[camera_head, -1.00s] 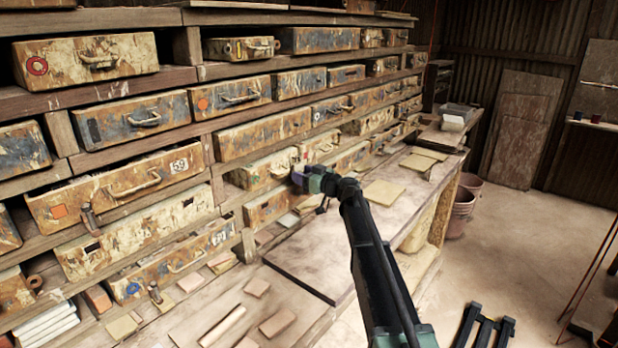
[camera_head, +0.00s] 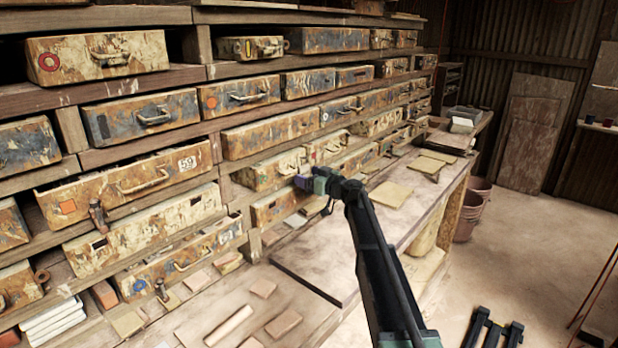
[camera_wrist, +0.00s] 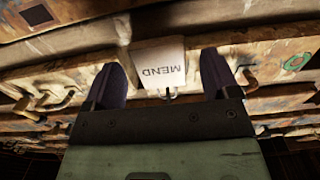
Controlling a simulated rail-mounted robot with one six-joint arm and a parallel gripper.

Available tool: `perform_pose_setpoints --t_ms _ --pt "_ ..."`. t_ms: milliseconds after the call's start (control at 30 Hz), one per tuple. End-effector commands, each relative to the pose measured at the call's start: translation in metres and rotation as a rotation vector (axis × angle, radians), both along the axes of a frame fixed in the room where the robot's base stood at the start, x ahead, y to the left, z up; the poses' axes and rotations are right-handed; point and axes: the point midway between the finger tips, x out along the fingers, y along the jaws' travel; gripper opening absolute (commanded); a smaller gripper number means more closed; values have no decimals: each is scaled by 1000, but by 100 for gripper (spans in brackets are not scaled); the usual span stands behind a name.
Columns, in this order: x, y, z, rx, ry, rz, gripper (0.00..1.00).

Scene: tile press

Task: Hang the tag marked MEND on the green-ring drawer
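A white tag marked MEND (camera_wrist: 160,62) shows in the wrist view, its letters upside down in the picture. It lies between the two purple fingers of my gripper (camera_head: 306,183), with a gap at the right finger. The fingers stand wide apart and do not visibly pinch it. A small dark hook shape (camera_wrist: 170,94) is just below the tag. A green ring (camera_wrist: 298,62) marks a worn drawer front at the right of the wrist view, beside a curved handle (camera_wrist: 248,76). In the head view my gripper is close to the drawer fronts; I cannot make out the tag there.
Shelves of worn drawers fill the left, with a red ring drawer (camera_head: 96,55) and a blue ring drawer (camera_head: 182,258). A workbench (camera_head: 350,232) with loose tiles runs below. Buckets (camera_head: 468,215) stand on the floor at right.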

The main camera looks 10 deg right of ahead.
Motion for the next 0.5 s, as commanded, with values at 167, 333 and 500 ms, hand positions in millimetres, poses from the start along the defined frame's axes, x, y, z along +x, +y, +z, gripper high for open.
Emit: perform_pose_setpoints --t_ms 167,333,500 --pt "0 0 0 0 0 0 82" --pt "-6 -5 0 0 0 -1 82" --pt "-34 -28 0 0 0 -2 82"
